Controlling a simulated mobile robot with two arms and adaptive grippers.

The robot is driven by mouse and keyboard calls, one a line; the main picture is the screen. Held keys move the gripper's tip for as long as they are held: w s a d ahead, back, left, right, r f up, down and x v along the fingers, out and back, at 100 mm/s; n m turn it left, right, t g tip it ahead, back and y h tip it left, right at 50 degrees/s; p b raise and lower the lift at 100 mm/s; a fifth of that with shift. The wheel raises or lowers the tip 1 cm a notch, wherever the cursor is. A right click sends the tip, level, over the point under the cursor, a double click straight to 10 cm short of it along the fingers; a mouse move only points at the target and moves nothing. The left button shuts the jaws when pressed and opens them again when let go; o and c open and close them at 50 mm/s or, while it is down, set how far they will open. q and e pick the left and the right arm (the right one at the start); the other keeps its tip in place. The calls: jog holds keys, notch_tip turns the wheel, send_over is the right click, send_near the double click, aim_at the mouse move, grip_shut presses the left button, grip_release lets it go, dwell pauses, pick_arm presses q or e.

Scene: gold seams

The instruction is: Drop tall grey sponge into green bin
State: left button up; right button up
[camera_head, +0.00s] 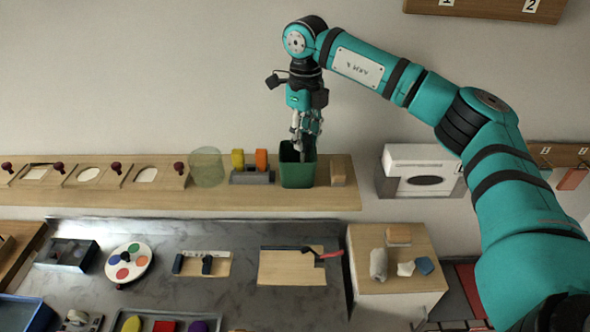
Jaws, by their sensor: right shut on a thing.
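The green bin (298,174) stands open on the wooden wall shelf, right of centre. My right gripper (305,146) points down at the bin's mouth, with its fingertips at or just inside the rim. It is shut on a narrow grey thing (302,153), which looks like the tall grey sponge; the fingers and bin partly hide it. Another upright light grey piece (379,263) stands on the wooden cabinet at the lower right. My left gripper is not in view.
A wooden block (338,171) sits just right of the bin. A stand with yellow and orange rolls (251,172) and a clear green cylinder (207,167) are left of it. A white box (421,170) is further right. The cabinet (400,245) also holds several small pieces.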

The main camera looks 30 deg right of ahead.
jog(key=shift+s+r, duration=0.1)
jog(key=shift+s, duration=0.1)
jog(key=o, duration=0.4)
jog(key=shift+s+r, duration=0.1)
jog(key=shift+c, duration=0.2)
jog(key=o, duration=0.4)
jog(key=shift+o, duration=0.4)
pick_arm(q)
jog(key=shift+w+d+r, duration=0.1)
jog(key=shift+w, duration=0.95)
pick_arm(e)
notch_tip(320, 180, up, 12)
